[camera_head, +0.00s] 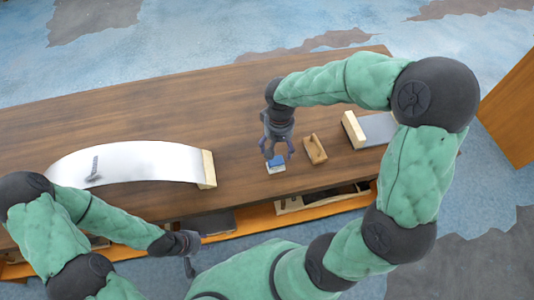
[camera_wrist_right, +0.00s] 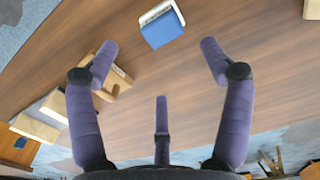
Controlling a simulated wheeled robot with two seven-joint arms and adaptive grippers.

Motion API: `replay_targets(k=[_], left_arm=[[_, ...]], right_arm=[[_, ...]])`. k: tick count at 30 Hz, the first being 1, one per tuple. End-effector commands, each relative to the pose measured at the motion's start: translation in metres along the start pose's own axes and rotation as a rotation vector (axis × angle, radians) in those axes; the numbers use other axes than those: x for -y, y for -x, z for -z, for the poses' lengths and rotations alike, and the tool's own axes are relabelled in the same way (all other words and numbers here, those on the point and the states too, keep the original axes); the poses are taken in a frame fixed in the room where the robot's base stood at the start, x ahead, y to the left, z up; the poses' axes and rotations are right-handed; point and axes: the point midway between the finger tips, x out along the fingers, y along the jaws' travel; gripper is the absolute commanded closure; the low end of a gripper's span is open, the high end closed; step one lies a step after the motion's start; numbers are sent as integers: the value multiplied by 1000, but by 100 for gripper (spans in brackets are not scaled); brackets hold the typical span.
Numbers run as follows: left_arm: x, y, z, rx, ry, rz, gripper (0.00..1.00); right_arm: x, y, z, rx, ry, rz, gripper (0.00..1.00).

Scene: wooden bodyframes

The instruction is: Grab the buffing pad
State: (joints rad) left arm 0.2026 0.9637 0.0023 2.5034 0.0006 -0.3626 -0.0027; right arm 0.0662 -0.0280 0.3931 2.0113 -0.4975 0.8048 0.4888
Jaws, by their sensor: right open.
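A small block with a blue top and a white side, which looks like the buffing pad (camera_head: 277,168), lies on the brown wooden table. It also shows at the top of the right wrist view (camera_wrist_right: 163,28), beyond the fingertips and apart from them. My right gripper (camera_head: 277,149) is over the table just above the pad and partly covers it in the head view. Its three purple fingers are spread open and empty in the right wrist view (camera_wrist_right: 160,62). My left gripper (camera_head: 192,252) is low at the table's front side, its fingers apart and empty, far from the pad.
A wooden block with a handle (camera_head: 315,150) stands right of the pad. A grey panel with a pale wooden end (camera_head: 353,130) lies further right. A curved white panel (camera_head: 135,162) fills the table's left. An open shelf (camera_head: 262,216) runs below the front edge. The table's back is clear.

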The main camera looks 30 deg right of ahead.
Motion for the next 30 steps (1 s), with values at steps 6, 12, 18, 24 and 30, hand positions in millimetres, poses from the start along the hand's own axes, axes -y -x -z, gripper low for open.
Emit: replay_targets(k=[6, 12, 18, 24, 30], left_arm=[[4, -10, 0, 2, 0, 0, 60], [6, -17, 0, 1, 0, 0, 60], [8, -22, 1, 0, 0, 0, 60], [12, -35, 1, 0, 0, 0, 60], [13, -38, 1, 0, 0, 0, 60]], right_arm=[[1, -31, -1, 6, 0, 1, 20], [1, -54, 0, 3, 0, 2, 20], [2, -67, 1, 3, 0, 1, 20], [4, -96, 4, 4, 1, 1, 20], [4, -106, 4, 2, 0, 2, 20]])
